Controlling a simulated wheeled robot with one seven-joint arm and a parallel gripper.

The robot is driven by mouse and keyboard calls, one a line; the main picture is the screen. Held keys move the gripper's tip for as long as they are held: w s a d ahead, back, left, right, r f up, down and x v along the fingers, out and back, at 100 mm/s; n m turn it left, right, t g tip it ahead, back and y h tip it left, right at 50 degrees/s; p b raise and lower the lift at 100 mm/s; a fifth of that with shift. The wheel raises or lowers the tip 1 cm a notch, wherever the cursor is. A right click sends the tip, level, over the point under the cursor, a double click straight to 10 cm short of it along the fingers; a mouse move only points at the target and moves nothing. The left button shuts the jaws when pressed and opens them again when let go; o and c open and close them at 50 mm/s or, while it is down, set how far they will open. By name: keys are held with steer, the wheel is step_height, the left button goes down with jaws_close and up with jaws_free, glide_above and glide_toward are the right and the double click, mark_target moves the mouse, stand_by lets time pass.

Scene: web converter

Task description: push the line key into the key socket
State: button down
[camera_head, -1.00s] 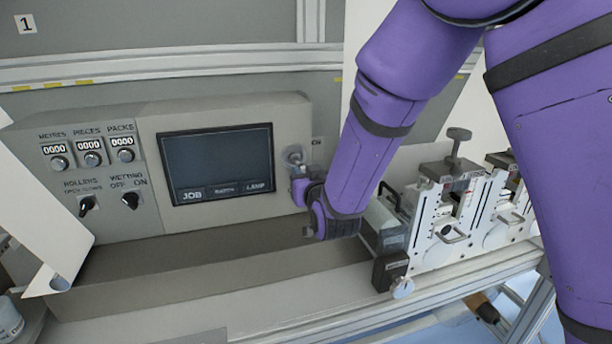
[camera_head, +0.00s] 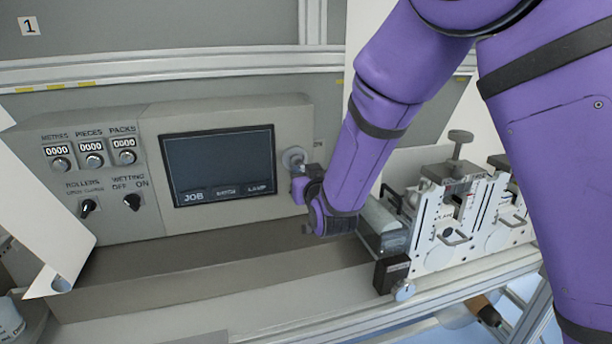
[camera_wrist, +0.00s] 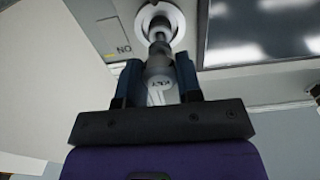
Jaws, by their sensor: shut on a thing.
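In the head view the socket (camera_head: 294,155) is on the panel right of the screen. My gripper (camera_head: 300,186) is just below and in front of it; the key is mostly hidden there.
The dark screen (camera_head: 218,165) is left of the socket, with counters and knobs (camera_head: 93,160) further left. A ledge (camera_head: 200,268) runs below the panel. A roller unit with white plates (camera_head: 440,230) stands close to the right of my wrist.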

steer(key=shift+x, duration=1.35)
stand_by(0.5)
steer(key=c, duration=0.7)
jaws_free()
steer(key=v, duration=1)
steer(key=shift+s+d, duration=0.15)
steer(key=shift+s, duration=0.25)
